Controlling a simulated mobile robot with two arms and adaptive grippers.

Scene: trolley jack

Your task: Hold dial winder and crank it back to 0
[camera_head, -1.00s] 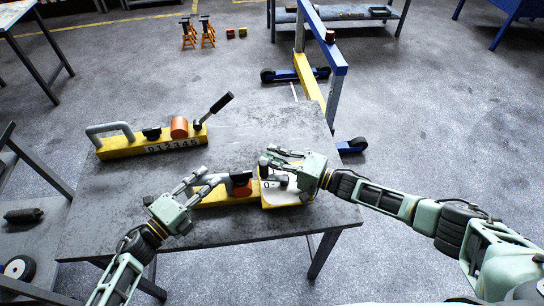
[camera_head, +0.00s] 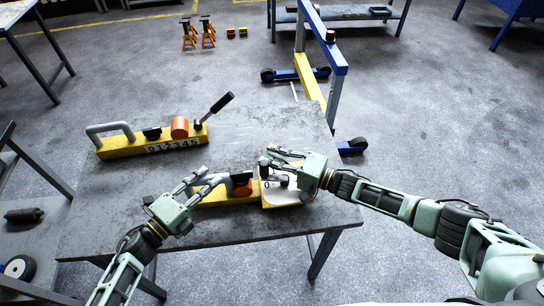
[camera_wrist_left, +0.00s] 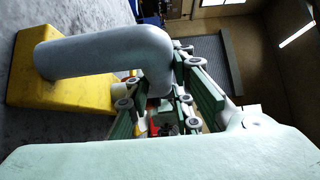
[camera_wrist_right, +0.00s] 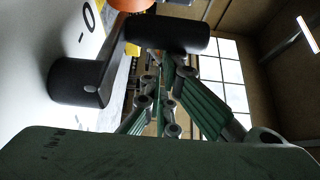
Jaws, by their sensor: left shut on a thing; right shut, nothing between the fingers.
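The dial winder (camera_head: 227,199) lies along the front of the table, with a yellow base, an orange-red drum and a white dial (camera_head: 287,196) at its right end. My left gripper (camera_head: 206,179) is shut on its grey handle (camera_wrist_left: 100,52), which fills much of the left wrist view. My right gripper (camera_head: 274,159) is shut and empty over the dial end. In the right wrist view, the black crank (camera_wrist_right: 85,82) with its black knob (camera_wrist_right: 168,33) lies close beyond the fingers, beside a "0" mark on the dial. Whether the fingers touch the knob is unclear.
A second yellow device (camera_head: 125,147) with a grey handle, orange drum, lever and number strip stands at the back left of the table (camera_head: 110,200). A blue and yellow frame (camera_head: 337,100) stands behind the table. The tabletop between the two devices is clear.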

